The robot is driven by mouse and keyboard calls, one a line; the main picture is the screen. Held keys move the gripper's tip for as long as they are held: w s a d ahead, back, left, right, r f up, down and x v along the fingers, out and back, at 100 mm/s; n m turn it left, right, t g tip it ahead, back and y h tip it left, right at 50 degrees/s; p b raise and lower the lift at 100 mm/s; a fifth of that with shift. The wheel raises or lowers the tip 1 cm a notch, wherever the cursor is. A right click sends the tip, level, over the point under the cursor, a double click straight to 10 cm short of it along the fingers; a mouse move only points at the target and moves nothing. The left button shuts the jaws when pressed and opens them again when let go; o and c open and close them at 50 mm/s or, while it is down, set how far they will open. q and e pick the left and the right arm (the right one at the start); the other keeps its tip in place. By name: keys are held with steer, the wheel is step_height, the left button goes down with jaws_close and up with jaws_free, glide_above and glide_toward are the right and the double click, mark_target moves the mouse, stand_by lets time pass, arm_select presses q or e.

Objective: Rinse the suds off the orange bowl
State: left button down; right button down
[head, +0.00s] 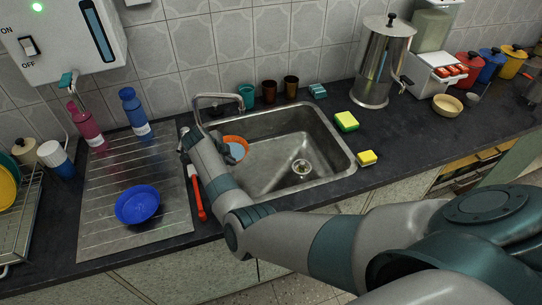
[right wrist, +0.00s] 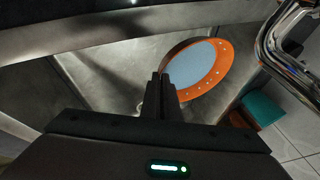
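The orange bowl (head: 240,140) is tilted at the left side of the steel sink (head: 335,155), partly hidden by my right arm. In the right wrist view the bowl (right wrist: 222,70) shows a light blue inside and several small white spots on its orange rim. My right gripper (right wrist: 161,76) has its fingers close together at the bowl's edge and looks shut on the rim. The faucet (head: 217,97) is just behind the bowl; I cannot tell if water runs. My left gripper is not in view.
Cups (head: 269,91) stand behind the sink. Sponges (head: 346,121) lie at its right, near a steel urn (head: 382,65). Two bottles (head: 133,108) stand at the left.

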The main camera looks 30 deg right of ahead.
steer(key=s+d+r+t+y+p, duration=0.1)
steer(key=p, duration=0.2)
steer(key=shift+s+d+p, duration=0.15)
steer(key=shift+s+p, duration=0.05)
steer(key=shift+p, duration=0.15)
steer(key=shift+s+d+r+m+t+y+p, duration=0.4)
steer(key=shift+s+d+t+y+p, duration=0.3)
steer(key=shift+p, duration=1.25)
steer(key=shift+s+d+r+y+p, duration=0.15)
steer(key=shift+s+d+y+p, duration=0.2)
steer(key=shift+p, duration=0.3)
steer(key=shift+s+d+r+t+y+p, duration=0.15)
steer(key=shift+s+d+t+y+p, duration=0.15)
steer(key=shift+d+t+p, duration=0.15)
steer(key=shift+s+d+r+m+t+y, duration=0.15)
steer(key=shift+s+d+m+t+y, duration=0.2)
steer(key=shift+s+d+m+t, duration=0.15)
